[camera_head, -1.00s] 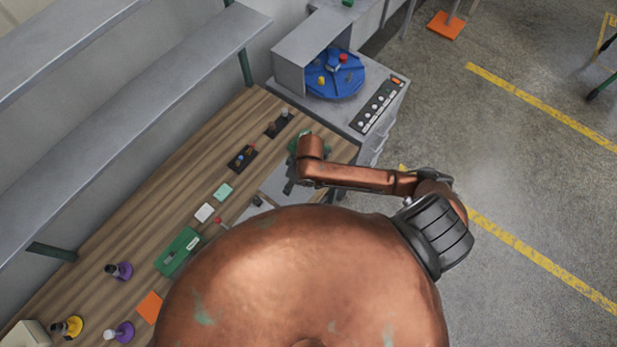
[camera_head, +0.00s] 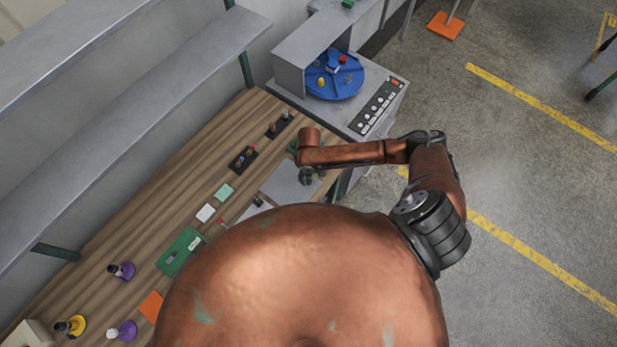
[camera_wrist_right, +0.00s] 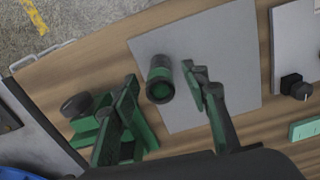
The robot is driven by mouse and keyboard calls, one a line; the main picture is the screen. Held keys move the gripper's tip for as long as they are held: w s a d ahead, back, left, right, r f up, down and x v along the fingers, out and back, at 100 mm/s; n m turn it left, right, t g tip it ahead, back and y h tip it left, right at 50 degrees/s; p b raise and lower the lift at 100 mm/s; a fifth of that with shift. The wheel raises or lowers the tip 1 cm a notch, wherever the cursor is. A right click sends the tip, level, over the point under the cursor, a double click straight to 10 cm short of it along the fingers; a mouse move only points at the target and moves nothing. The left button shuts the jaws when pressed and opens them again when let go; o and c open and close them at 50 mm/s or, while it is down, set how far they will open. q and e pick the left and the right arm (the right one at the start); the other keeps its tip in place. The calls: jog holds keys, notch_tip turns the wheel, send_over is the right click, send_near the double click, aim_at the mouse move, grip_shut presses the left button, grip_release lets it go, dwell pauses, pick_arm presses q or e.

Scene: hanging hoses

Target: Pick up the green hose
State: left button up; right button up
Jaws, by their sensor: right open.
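A short dark cylinder with green bands (camera_wrist_right: 160,80), which I take for the green hose, shows in the right wrist view over a grey plate (camera_wrist_right: 235,50). My right gripper (camera_wrist_right: 160,74) is open, with one finger on each side of it in the picture. I cannot tell how far the fingers are from it in depth. In the head view my right gripper (camera_head: 307,176) is small and dark below my copper forearm, over the grey plate (camera_head: 288,183). The hose cannot be made out there. My left gripper is not in view.
A green bracket with a black knob (camera_wrist_right: 77,104) stands beside the left finger in the wrist view. The wooden bench (camera_head: 225,150) also bears small fittings, a green box (camera_head: 180,252) and purple-based parts. A blue turntable (camera_head: 335,82) stands beyond, under a grey hood.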

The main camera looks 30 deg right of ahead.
jog(key=shift+f, duration=0.45)
grip_shut()
